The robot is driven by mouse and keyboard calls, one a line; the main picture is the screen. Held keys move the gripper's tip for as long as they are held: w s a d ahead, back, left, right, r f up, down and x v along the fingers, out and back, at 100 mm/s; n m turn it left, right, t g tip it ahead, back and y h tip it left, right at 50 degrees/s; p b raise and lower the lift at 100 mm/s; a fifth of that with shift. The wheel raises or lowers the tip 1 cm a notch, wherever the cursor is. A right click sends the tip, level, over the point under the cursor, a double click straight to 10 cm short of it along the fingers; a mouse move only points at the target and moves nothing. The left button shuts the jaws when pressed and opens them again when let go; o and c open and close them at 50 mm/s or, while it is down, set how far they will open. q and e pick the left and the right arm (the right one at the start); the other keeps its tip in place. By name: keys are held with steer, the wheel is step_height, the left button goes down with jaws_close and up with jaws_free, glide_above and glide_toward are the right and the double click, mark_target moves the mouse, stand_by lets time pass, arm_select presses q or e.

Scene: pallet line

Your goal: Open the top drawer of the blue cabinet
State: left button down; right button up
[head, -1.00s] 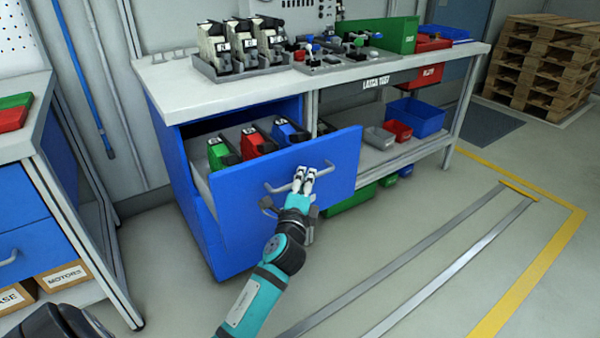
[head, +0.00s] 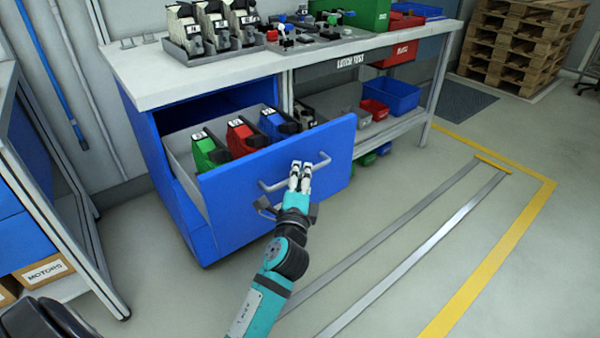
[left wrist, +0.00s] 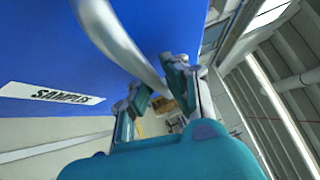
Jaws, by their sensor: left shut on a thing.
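The blue cabinet (head: 158,160) stands under the left end of the workbench. Its top drawer (head: 233,205) is pulled well out, with its blue front clear of the cabinet body. Inside lie green (head: 208,153), red (head: 242,138) and blue (head: 275,123) items with black parts. In the left wrist view the handle (left wrist: 115,35) runs between the fingers (left wrist: 155,85), beside the blue front (left wrist: 40,55) with a SAMPLES label. My right gripper is not in view.
The workbench top (head: 150,75) holds a tray of several devices (head: 212,48) and a green bin (head: 365,12). A lower shelf carries a blue bin (head: 390,95) and a red bin (head: 374,110). Another bench stands at the left.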

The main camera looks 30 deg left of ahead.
arm_select(q)
steer(key=shift+a+f, duration=0.1)
steer(key=shift+f, duration=0.25)
steer(key=c, duration=1.4)
jaws_free()
steer(key=shift+r, duration=0.2)
steer(key=v, duration=0.7)
steer(key=shift+s, duration=0.3)
